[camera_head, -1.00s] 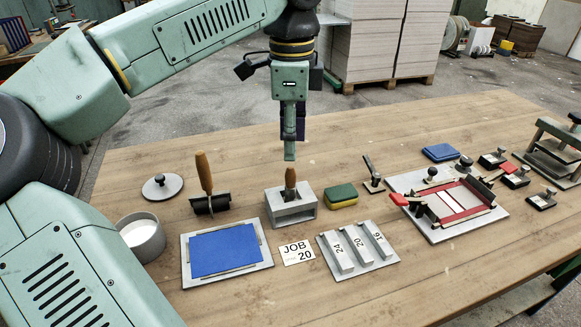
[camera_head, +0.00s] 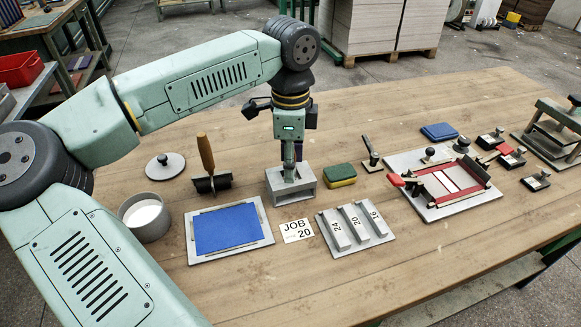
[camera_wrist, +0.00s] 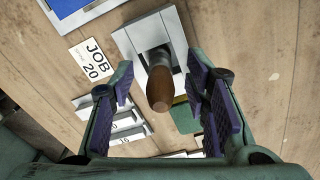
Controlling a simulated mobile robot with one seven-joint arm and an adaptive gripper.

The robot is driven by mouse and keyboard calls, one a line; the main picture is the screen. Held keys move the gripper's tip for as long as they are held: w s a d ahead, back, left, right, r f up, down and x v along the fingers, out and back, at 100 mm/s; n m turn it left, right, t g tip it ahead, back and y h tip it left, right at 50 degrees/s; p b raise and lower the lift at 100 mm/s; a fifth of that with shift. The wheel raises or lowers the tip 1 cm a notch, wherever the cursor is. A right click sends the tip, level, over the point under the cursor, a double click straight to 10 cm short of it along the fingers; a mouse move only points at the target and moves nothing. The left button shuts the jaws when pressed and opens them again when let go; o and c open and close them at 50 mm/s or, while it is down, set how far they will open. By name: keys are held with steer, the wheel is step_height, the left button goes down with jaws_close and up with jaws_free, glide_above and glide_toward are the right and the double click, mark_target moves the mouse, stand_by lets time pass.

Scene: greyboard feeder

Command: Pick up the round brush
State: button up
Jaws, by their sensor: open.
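The round brush shows in the wrist view as a brown wooden handle (camera_wrist: 160,90) standing in the grey slotted holder (camera_wrist: 130,42). Its lower part is hidden inside the holder. In the head view the holder (camera_head: 291,194) stands on the table, and my gripper (camera_head: 289,166) is right above it and hides the handle. In the wrist view my gripper's purple-padded fingers are apart on either side of the handle, with gaps on both sides. My gripper is open and holds nothing.
A green and yellow sponge (camera_head: 340,175) lies close on the right. A blue pad (camera_head: 228,230), a JOB 20 card (camera_head: 296,231) and a plate of numbered blocks (camera_head: 376,248) lie in front.

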steer(key=shift+c, duration=0.6)
jaws_close()
